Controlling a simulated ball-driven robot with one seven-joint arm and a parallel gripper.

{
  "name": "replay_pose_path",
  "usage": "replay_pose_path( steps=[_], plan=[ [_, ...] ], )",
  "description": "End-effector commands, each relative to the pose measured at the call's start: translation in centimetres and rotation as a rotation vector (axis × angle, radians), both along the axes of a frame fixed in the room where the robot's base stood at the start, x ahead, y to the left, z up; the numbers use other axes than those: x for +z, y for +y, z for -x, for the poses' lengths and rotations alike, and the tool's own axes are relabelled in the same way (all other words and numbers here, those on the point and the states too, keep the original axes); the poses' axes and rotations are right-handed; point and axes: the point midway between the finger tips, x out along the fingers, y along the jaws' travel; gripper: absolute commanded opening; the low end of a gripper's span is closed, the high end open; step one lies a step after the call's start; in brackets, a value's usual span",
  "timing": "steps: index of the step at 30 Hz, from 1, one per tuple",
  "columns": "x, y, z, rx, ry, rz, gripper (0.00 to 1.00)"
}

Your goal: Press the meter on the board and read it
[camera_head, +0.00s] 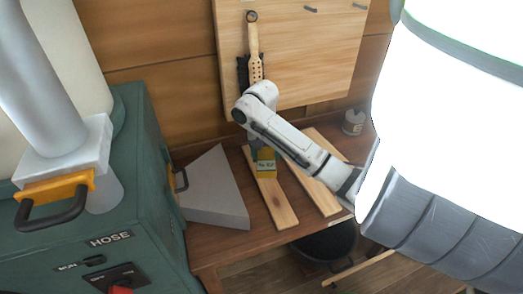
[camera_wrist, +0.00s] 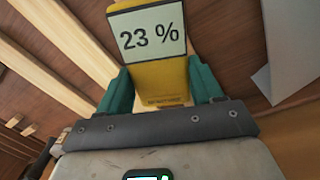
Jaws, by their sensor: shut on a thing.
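The yellow meter (camera_head: 266,160) is over the upper part of the left pale board (camera_head: 277,204) on the bench. In the wrist view the meter (camera_wrist: 160,75) shows a pale display that reads "23 %". My gripper (camera_wrist: 158,72) is shut on the meter, with one green finger on each side of it. In the head view my gripper (camera_head: 263,147) is partly hidden by my arm. The meter's far end is out of sight, so I cannot tell for sure whether it touches the board.
A second pale board (camera_head: 322,192) lies to the right on the bench. A grey wedge-shaped thing (camera_head: 215,190) lies to the left, beside a green machine (camera_head: 130,240) marked HOSE. A brush (camera_head: 254,55) hangs on the wall panel (camera_head: 310,60). A jar (camera_head: 354,122) stands at the back right.

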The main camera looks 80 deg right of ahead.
Motion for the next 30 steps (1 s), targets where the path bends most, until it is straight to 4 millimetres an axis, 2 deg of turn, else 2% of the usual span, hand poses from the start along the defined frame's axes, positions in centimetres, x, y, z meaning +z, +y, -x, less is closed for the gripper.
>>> replay_pose_path(
  steps=[18, 30],
  plan=[
    [-4.9, -0.1, 0.0, 0.001, 0.000, 0.002, 0.24],
    [-6.1, 0.0, 0.0, 0.000, -0.001, 0.001, 0.24]
  ],
)
